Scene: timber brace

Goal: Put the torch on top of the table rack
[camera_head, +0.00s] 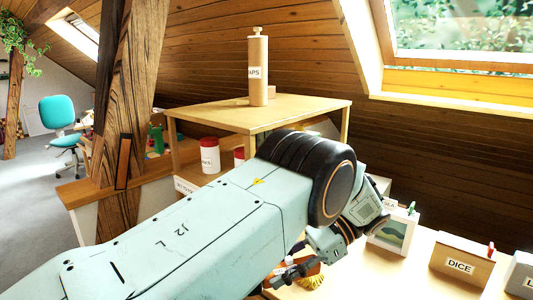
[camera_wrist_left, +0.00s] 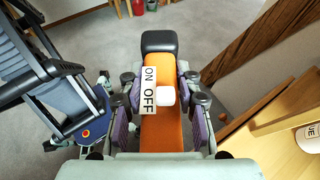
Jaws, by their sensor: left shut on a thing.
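The orange torch (camera_wrist_left: 165,62) with a black end lies between the fingers of my left gripper (camera_wrist_left: 159,95) in the left wrist view. It has an ON/OFF label and a white button. My left gripper is shut on it. In the head view my left gripper (camera_head: 295,271) is low, in front of and below the rack, with a little orange showing beside it; my arm hides most of the torch. The table rack (camera_head: 225,114) is a wooden shelf with a flat top, partly covered by my left arm. My right gripper is not in view.
Red-lidded white jars (camera_head: 209,157) stand under the top. A DICE box (camera_head: 461,262) and a picture box (camera_head: 394,232) sit on the table at right. A timber post (camera_head: 122,100) rises at left.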

